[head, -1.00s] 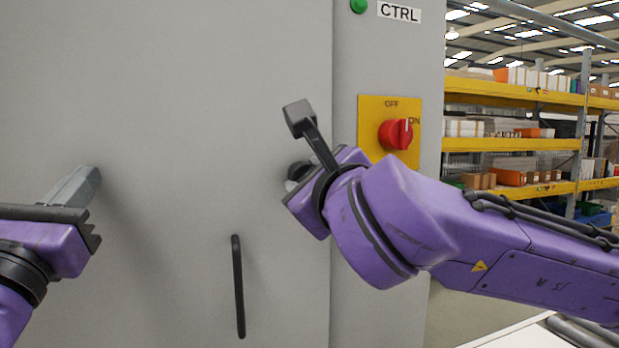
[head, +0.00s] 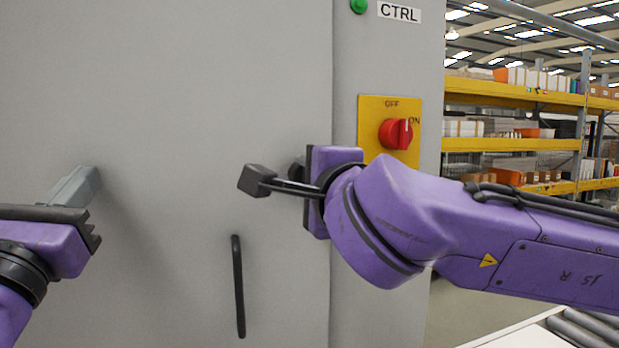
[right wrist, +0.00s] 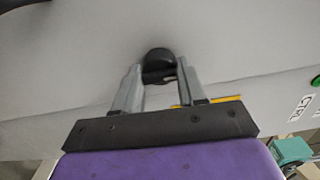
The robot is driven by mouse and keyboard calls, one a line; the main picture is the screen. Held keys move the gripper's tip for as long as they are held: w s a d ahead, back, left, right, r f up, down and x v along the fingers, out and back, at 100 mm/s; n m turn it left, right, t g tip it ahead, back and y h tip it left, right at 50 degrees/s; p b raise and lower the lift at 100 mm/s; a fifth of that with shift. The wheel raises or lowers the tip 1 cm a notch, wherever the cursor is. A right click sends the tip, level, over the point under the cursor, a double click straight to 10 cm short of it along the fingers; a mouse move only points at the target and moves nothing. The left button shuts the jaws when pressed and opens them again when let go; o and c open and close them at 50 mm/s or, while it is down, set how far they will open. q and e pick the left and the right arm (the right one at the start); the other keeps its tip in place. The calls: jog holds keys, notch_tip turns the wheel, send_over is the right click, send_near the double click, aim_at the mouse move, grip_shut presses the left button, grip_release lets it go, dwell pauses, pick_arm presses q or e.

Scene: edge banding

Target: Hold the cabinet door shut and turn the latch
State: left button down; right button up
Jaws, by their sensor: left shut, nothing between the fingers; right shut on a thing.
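The grey cabinet door (head: 190,90) fills the left of the head view and looks flush with the frame along its right edge. My left gripper (head: 82,184) is shut and empty, its grey fingertips at the door face, seemingly touching it. My right gripper (head: 301,176) is at the door's right edge, shut on the dark latch (right wrist: 158,60). In the right wrist view the latch's rounded black end shows between the two grey fingers. In the head view my wrist hides most of the latch, so its exact angle is unclear.
A black vertical door handle (head: 238,287) is below and left of my right gripper. A red rotary switch (head: 396,134) on a yellow plate is close above my right wrist. A green button (head: 358,6) and CTRL label (head: 399,13) are higher. Shelving (head: 520,145) stands behind at right.

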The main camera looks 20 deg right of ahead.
jog(key=shift+d+r+n, duration=0.15)
jog(key=shift+r+n, duration=0.2)
jog(key=shift+n, duration=0.05)
jog(key=o, duration=0.9)
jog(key=shift+o, duration=0.8)
jog(key=shift+s, duration=0.1)
jog(key=shift+f, duration=0.1)
jog(key=s, duration=1.2)
jog(key=shift+s, duration=0.25)
